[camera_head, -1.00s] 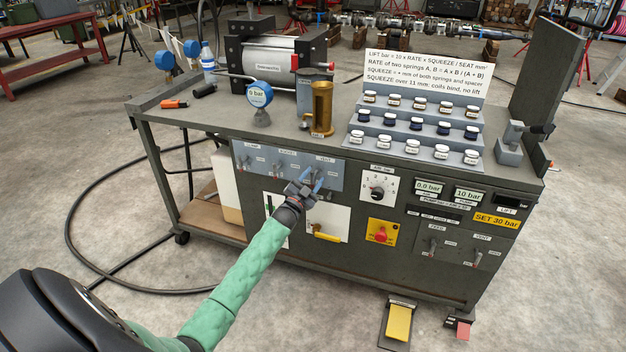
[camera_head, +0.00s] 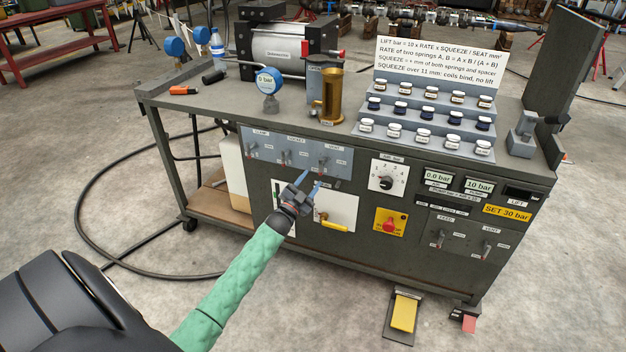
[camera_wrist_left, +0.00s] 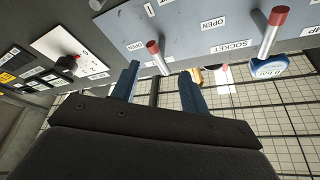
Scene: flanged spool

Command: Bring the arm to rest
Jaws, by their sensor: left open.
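My left gripper (camera_head: 308,182) is open and empty, with two blue fingers, in front of the bench's front face, just below the grey-blue lever panel (camera_head: 262,150). In the left wrist view its blue fingers (camera_wrist_left: 160,85) stand apart, and a red-tipped lever (camera_wrist_left: 156,52) shows ahead of and between them; I cannot tell whether anything touches. My left arm, in a green sleeve, reaches up from the lower left. My right gripper is not in view.
The bench carries a gauge (camera_head: 269,82), a brass cylinder (camera_head: 331,98) and a stepped rack of labelled jars (camera_head: 430,113). Its front has a black knob (camera_head: 386,183), a red button (camera_head: 390,224) and a yellow-handled valve (camera_head: 335,226). A yellow pedal (camera_head: 404,312) is on the floor.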

